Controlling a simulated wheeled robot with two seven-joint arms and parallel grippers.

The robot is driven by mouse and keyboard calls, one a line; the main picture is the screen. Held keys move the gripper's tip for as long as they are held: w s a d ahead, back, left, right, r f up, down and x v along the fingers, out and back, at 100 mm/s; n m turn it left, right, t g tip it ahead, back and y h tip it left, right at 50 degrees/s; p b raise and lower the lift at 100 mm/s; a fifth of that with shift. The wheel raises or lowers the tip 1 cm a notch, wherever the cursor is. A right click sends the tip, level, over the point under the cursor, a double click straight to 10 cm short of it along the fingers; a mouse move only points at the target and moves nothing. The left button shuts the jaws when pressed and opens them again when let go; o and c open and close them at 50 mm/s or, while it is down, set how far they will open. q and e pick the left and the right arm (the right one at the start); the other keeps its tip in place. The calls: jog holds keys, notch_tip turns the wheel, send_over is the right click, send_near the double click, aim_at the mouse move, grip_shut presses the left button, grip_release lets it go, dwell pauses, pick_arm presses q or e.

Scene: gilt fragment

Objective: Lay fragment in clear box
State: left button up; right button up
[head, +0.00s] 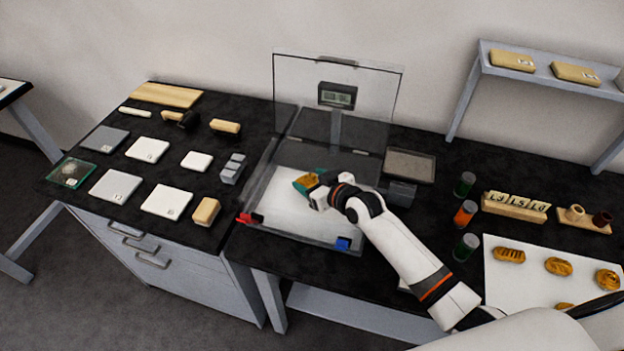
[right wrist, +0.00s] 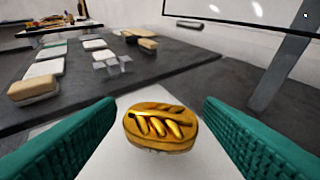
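The clear box (head: 290,233) stands in the middle of the dark bench, with a white lining on its floor. Its clear lid (head: 299,92) is raised upright at the back. My right gripper (head: 307,184) is inside the box area, low over the white lining. The gilt fragment (right wrist: 160,127), an oval golden piece with a raised leaf pattern, is between its teal fingers. Narrow gaps show between the fragment and both fingers, so the gripper looks open around it. The fragment seems to rest on the white lining; its underside is hidden. My left gripper is out of view.
A small display (head: 337,95) shows at the lid. Red (head: 245,219) and blue (head: 343,243) pieces are at the box's front edge. A grey tray (head: 410,166) and capped jars (head: 465,213) stand to the right. More gilt fragments (head: 558,266) lie on a white sheet.

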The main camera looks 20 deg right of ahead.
jog(key=shift+o, duration=1.1)
jog(key=shift+r, duration=0.25)
jog(key=shift+r+p, duration=0.6)
jog(key=b+v, duration=0.1)
jog(key=v, duration=1)
jog(key=shift+s+d+b, duration=0.15)
jog(key=shift+s+b, duration=0.25)
jog(key=shift+s, duration=0.05)
jog(key=shift+f, duration=0.1)
